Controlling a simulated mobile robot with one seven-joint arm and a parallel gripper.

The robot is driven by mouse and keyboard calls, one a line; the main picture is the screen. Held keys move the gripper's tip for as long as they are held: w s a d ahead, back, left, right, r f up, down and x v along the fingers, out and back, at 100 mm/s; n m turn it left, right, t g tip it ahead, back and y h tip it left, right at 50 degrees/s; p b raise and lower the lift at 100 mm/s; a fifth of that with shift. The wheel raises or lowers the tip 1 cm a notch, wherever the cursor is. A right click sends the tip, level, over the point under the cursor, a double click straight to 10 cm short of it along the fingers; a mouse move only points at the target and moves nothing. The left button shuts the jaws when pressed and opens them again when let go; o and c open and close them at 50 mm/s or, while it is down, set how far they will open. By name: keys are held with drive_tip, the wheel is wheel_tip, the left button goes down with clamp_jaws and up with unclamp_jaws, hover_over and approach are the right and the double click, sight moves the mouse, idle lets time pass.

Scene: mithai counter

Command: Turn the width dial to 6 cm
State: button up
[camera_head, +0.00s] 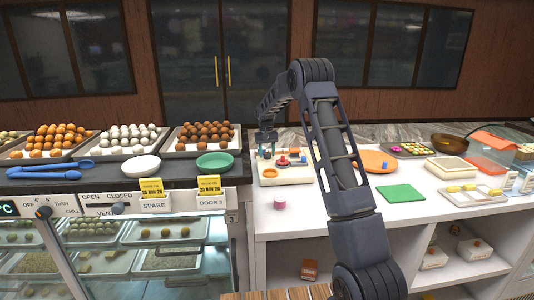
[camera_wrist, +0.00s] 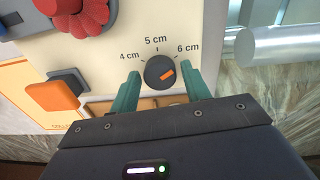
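In the wrist view the dark round width dial (camera_wrist: 155,67) sits on a cream panel, with the marks 4 cm, 5 cm and 6 cm above it. In the head view my gripper (camera_head: 267,151) is low over the cream machine (camera_head: 270,181); the dial cannot be made out there.
On the panel are a red knob (camera_wrist: 90,15) and an orange button (camera_wrist: 52,94), left of the dial. A metal cylinder (camera_wrist: 280,42) is at the right. The counter holds a pink cup (camera_head: 280,203), a green board (camera_head: 400,193) and an orange plate (camera_head: 377,161). Sweet trays (camera_head: 200,154) are left.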

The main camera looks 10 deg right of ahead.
sight(266, 154)
drive_tip(key=shift+o, duration=0.7)
drive_tip(key=shift+r, duration=0.1)
wheel_tip(266, 154, up, 11)
drive_tip(key=shift+a, duration=0.2)
